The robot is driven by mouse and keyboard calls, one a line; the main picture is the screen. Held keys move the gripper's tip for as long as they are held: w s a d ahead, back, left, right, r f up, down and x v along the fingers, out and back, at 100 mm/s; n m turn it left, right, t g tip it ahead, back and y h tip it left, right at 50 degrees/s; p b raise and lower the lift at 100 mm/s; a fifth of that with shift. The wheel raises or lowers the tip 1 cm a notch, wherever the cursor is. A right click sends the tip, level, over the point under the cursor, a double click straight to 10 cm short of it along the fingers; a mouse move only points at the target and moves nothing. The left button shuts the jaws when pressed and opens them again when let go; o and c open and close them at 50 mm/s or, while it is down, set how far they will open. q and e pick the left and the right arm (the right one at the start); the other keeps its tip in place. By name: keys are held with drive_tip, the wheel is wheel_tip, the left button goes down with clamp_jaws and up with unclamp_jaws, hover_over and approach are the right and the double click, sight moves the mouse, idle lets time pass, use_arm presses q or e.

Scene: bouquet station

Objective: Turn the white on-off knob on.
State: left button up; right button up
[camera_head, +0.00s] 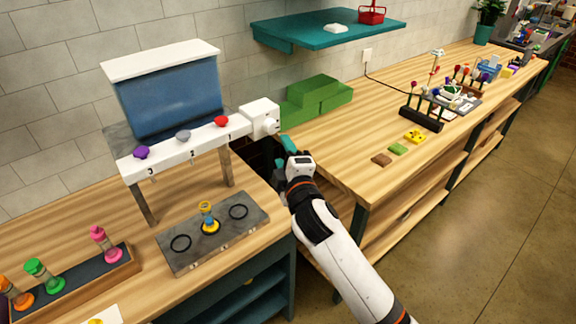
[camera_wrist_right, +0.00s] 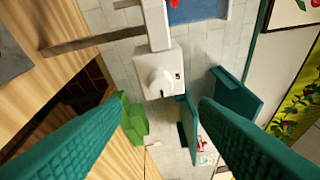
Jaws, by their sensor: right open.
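The white on-off knob (camera_head: 272,124) is on a white box (camera_head: 257,112) at the right end of the dispenser's front bar. In the right wrist view the round knob (camera_wrist_right: 158,82) faces the camera, with a small dark mark at its lower edge. My right gripper (camera_head: 287,148) is just below and right of the knob in the head view, apart from it. In the right wrist view its two teal fingers (camera_wrist_right: 162,106) are spread wide, with the knob seen between and beyond their tips. Nothing is held. My left gripper is not in view.
The dispenser has a blue tank (camera_head: 175,95) and purple, grey and red knobs numbered 3, 2, 1. A grey plate (camera_head: 180,262) with a small vial stands below. Green blocks (camera_head: 318,98) sit right of the box. A teal shelf (camera_head: 330,28) hangs above.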

drive_tip(key=shift+v, duration=1.35)
drive_tip(key=shift+f, duration=0.1)
